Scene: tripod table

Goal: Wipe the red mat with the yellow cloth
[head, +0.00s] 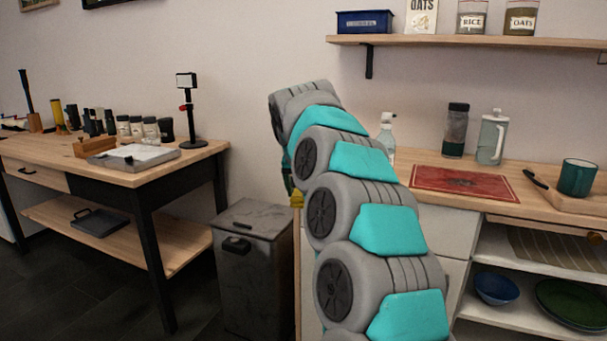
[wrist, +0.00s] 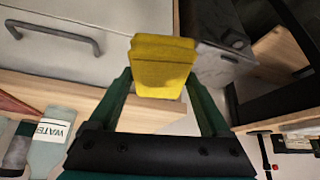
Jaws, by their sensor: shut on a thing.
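The red mat (head: 440,180) lies flat on the wooden counter at the right of the head view, with a dark pattern in its middle. A red strip, probably the mat's edge, shows at the left of the wrist view (wrist: 14,107). My gripper (wrist: 164,78) is shut on the folded yellow cloth (wrist: 164,62), held between its green fingers. In the head view the cloth (head: 297,199) shows only as a small patch left of my arm, lower than the counter top and away from the mat. My arm hides most of the gripper there.
A grey bin (head: 252,260) stands left of the counter. A shelf (head: 470,42) hangs above.

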